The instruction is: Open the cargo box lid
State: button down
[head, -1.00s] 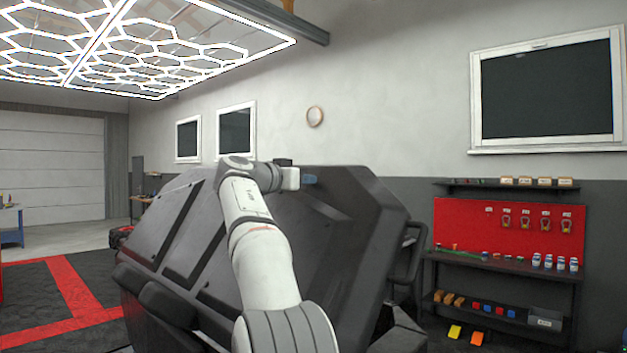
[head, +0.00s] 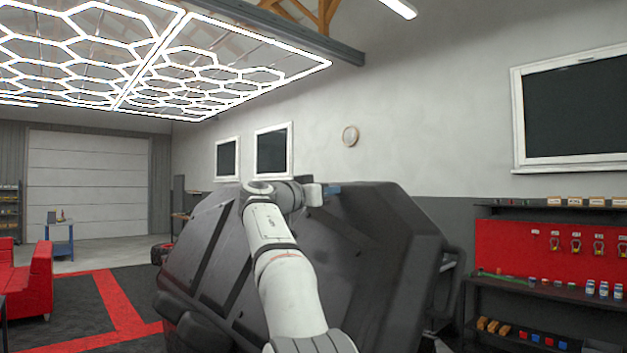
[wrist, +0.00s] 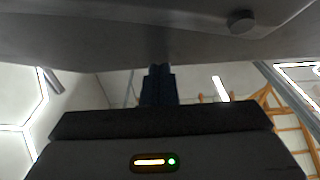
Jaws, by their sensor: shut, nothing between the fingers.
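The cargo box lid (head: 345,245) is a large dark grey panel with raised ribs, steeply tilted in the middle of the head view. My gripper (head: 334,189) is at its upper edge, at the end of my white arm. In the wrist view, a smooth grey surface (wrist: 110,30), apparently the lid, with a round dark knob (wrist: 241,21), fills the top. The box below the lid is mostly hidden.
A red pegboard bench (head: 540,250) with tools and bottles stands at the right. A red armchair (head: 28,280) and a blue table (head: 60,240) are at the left. The tiled floor (head: 65,300) at the left is largely clear. A lit hexagon lamp (head: 150,60) hangs overhead.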

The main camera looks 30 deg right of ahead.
aim_at(337, 196)
jog(key=d, duration=0.2)
jog(key=w+d+f, duration=0.1)
jog(key=d, duration=0.1)
jog(key=shift+d+f+p, duration=0.1)
jog(key=shift+p, duration=0.25)
jog(key=shift+w+d+f, duration=0.15)
jog(key=shift+d+f, duration=0.35)
jog(key=shift+f, duration=0.1)
